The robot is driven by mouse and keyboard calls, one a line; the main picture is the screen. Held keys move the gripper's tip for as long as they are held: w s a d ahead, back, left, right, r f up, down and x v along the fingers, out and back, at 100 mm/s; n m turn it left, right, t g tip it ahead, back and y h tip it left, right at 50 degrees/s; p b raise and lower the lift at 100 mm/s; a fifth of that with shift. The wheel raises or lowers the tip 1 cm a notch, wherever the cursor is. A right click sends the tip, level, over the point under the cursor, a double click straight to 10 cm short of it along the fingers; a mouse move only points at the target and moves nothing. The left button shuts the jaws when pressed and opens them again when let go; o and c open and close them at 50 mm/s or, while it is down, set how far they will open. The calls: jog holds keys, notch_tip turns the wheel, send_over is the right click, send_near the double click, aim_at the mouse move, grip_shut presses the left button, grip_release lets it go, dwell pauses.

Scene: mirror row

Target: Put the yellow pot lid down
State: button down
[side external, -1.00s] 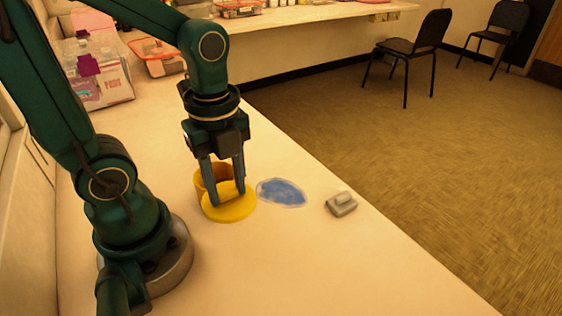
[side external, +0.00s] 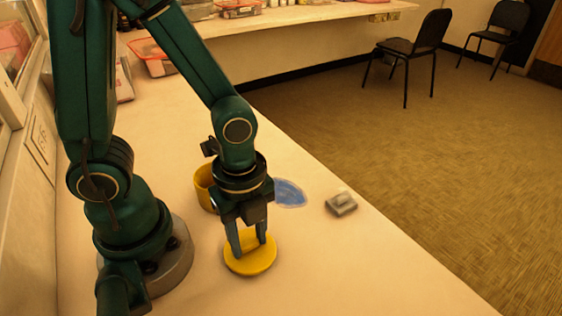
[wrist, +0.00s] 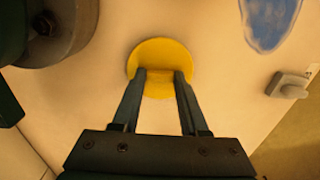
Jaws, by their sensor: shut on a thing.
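The yellow pot lid (side external: 250,262) is a round disc low over the near part of the counter in the side view. It also shows in the wrist view (wrist: 160,55), between and beyond my fingertips. My gripper (side external: 250,240) points down and is shut on the lid's raised middle, which the fingers partly hide. I cannot tell whether the lid touches the counter. A darker yellow pot (side external: 204,188) stands behind my gripper, partly hidden by it.
A blue oval patch (side external: 289,192) lies flat on the counter (side external: 350,270). A small grey block (side external: 341,203) sits near the counter's right edge. Clear counter lies in front and to the right of the lid. Bins stand at the back left.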

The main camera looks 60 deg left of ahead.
aim_at(250, 242)
jog(key=shift+f, duration=0.15)
jog(key=shift+c, duration=2.2)
grip_release()
jog(key=a+r+n+t, duration=0.4)
jog(key=r+n, duration=1)
jog(key=n, duration=0.4)
jog(key=shift+w+r+t, duration=0.15)
jog(key=shift+w+t, duration=0.25)
jog(key=shift+t, duration=0.4)
